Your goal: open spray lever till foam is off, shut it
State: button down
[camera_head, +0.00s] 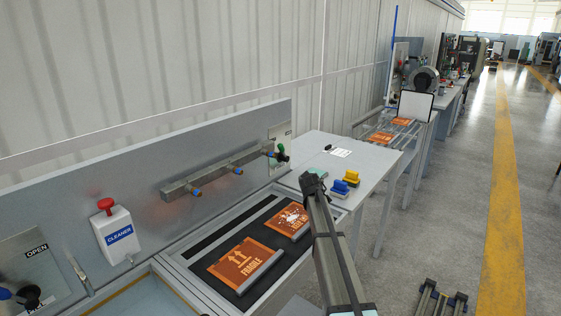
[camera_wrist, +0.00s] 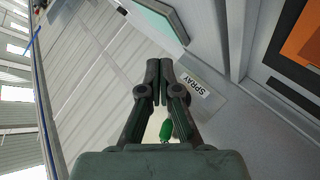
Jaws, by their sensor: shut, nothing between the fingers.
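The spray lever (camera_head: 280,148) has a green grip and sits on the far end of the back panel above the tray. In the wrist view its green grip (camera_wrist: 166,131) shows in the gap between my finger linkages, behind the fingertips. My gripper (camera_wrist: 158,68) is shut and empty, with its tips beside the SPRAY label (camera_wrist: 196,87). Whether it touches the lever is unclear. An orange plate with white foam-like patches (camera_head: 291,219) lies in the tray (camera_head: 200,270). A nearer orange plate marked FRAGILE (camera_head: 247,263) shows no foam.
A CLEANER dispenser (camera_head: 118,236) with a red knob and a pipe with blue nozzles (camera_head: 215,176) are on the panel. Blue and yellow items (camera_head: 346,183) stand on the white side table (camera_head: 375,163). The aisle floor at right is mostly clear.

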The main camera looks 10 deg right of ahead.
jog(key=a+r+n+t+y+b, duration=0.1)
jog(key=a+n+t+y, duration=0.3)
jog(key=n, duration=0.6)
jog(key=s+a+r+n+t+y+b, duration=0.1)
jog(key=a+n+t+y+b, duration=0.2)
jog(key=a+n+y, duration=0.2)
jog(key=a+n, duration=0.2)
jog(key=n, duration=0.2)
jog(key=shift+s+a+r+n+t, duration=0.15)
jog(key=shift+s+a+n+t, duration=0.1)
jog(key=shift+n+t, duration=0.15)
jog(key=shift+w, duration=0.15)
jog(key=w+r+p, duration=0.4)
jog(key=w, duration=0.8)
jog(key=shift+a+r, duration=0.25)
jog(key=shift+r, duration=0.1)
jog(key=shift+a+r+p, duration=0.1)
jog(key=shift+r+p, duration=0.05)
jog(key=shift+p, duration=0.15)
